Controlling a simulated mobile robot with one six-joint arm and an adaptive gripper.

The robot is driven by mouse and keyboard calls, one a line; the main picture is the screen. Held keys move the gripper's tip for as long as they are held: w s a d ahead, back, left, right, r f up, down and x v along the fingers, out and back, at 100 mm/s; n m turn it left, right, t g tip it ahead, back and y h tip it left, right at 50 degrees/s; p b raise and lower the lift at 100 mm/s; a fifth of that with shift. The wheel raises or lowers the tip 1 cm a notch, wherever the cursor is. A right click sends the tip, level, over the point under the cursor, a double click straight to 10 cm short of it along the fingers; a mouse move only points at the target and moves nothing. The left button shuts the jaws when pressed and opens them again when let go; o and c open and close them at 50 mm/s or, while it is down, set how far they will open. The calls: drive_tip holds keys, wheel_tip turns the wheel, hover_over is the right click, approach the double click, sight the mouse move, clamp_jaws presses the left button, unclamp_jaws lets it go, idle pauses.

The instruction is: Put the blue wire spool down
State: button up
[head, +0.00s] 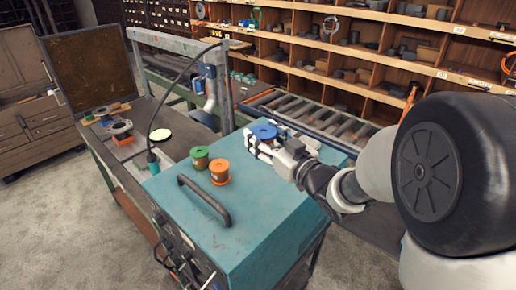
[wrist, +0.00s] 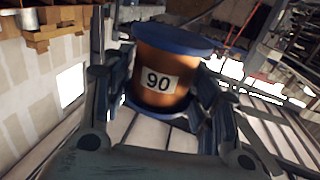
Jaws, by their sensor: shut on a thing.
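The blue wire spool (head: 264,131) has blue flanges and sits between the fingers of my gripper (head: 262,147), at the back of the teal box top. In the wrist view the spool (wrist: 165,65) shows a copper-coloured winding and a white label reading 90. It stands nearly upright, slightly tilted in that view. My gripper (wrist: 160,95) is shut on it, one finger on each side. The spool's lower part is hidden by the fingers in the head view, so I cannot tell whether it touches the box top.
A green spool (head: 200,158) and an orange spool (head: 220,172) stand on the teal box (head: 255,205), left of my gripper. A black handle (head: 205,198) rises from the box top near the front. A roller conveyor (head: 320,118) and shelves (head: 380,55) lie behind.

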drive_tip(key=shift+a+r, duration=0.1)
drive_tip(key=shift+a, duration=0.2)
wheel_tip(320, 180, down, 19)
drive_tip(key=b, duration=0.3)
drive_tip(key=shift+s+f, duration=0.1)
drive_tip(key=shift+f, duration=0.1)
drive_tip(key=shift+f+b, duration=0.15)
drive_tip(key=shift+b, duration=0.2)
drive_tip(key=o, duration=1.7)
drive_tip(key=shift+c, duration=0.2)
